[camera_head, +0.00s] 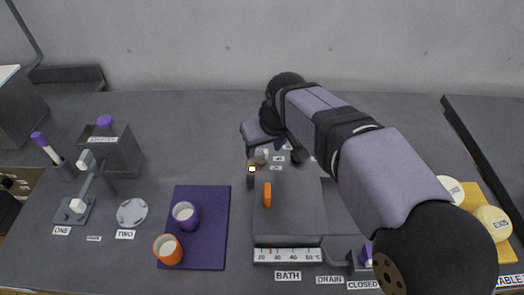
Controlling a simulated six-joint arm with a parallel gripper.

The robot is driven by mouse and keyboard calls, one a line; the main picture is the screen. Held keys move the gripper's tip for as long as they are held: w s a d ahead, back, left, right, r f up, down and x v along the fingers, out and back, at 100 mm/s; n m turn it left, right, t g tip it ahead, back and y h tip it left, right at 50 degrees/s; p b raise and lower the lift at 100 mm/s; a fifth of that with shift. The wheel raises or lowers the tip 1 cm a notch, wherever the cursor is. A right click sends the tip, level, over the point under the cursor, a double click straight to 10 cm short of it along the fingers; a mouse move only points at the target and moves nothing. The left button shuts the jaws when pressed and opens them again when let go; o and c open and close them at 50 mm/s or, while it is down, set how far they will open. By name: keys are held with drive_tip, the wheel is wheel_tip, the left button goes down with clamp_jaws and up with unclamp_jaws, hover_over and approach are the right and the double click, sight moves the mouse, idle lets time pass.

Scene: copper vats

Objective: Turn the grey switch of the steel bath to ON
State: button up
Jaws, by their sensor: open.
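The steel bath (290,225) is a grey box at the centre of the table, with a temperature scale (287,255) on its front and the label BATH below. An orange piece (267,194) stands upright on its left side. My gripper (262,165) is at the bath's back left corner, reaching down from my arm, and is open. A small grey piece by the fingers, with small white labels (279,159) to its right, may be the switch. My gripper and arm partly hide it, so its setting and any contact cannot be told.
A purple mat (204,255) with a purple cup (186,215) and an orange cup (168,249) lies left of the bath. A grey tank (112,150) stands further left. My arm covers the right middle.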

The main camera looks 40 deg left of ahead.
sight(261, 155)
drive_tip(key=shift+p+x, duration=0.35)
drive_tip(key=shift+x, duration=1.8)
drive_tip(key=c, duration=1)
